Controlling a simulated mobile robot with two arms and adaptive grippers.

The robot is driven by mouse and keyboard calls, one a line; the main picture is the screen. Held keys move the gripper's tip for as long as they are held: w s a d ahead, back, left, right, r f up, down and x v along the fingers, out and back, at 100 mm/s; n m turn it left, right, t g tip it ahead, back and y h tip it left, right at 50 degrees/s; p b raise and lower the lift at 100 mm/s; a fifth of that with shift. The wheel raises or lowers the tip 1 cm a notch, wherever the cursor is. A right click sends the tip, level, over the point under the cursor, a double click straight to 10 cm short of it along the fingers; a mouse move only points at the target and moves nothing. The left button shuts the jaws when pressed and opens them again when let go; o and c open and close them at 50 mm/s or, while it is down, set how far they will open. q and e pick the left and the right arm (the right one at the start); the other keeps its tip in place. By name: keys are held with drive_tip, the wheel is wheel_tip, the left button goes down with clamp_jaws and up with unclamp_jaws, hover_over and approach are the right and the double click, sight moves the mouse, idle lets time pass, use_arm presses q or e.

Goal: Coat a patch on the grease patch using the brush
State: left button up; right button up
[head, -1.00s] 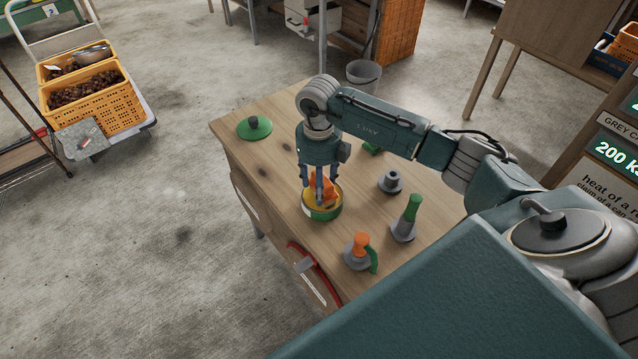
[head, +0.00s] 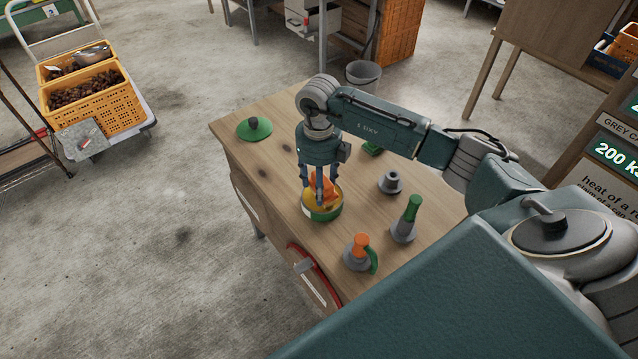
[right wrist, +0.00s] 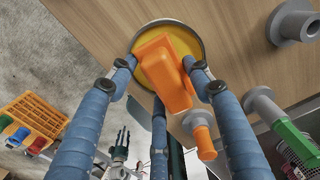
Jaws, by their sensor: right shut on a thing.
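An orange brush (right wrist: 166,72) stands with its lower end inside a round green tin (head: 325,214) of yellow grease on the wooden table. My right gripper (head: 321,190) is above the tin, pointing down, with its blue fingers around the brush and shut on it. In the right wrist view, the fingers (right wrist: 165,75) flank the orange handle, and the tin's rim shows behind it. The bristles are hidden. I cannot clearly pick out a grease patch; dark spots on the tabletop may be wood marks.
A green lid (head: 254,129) lies at the table's left corner. A grey flanged piece (head: 390,182), a green-handled grey tool (head: 409,212) and an orange-topped grey piece (head: 361,248) stand right of the tin. Yellow crates (head: 95,104) sit on a cart across the floor.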

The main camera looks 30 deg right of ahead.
drive_tip(key=shift+r+p, duration=1.7)
drive_tip(key=shift+r, duration=1.65)
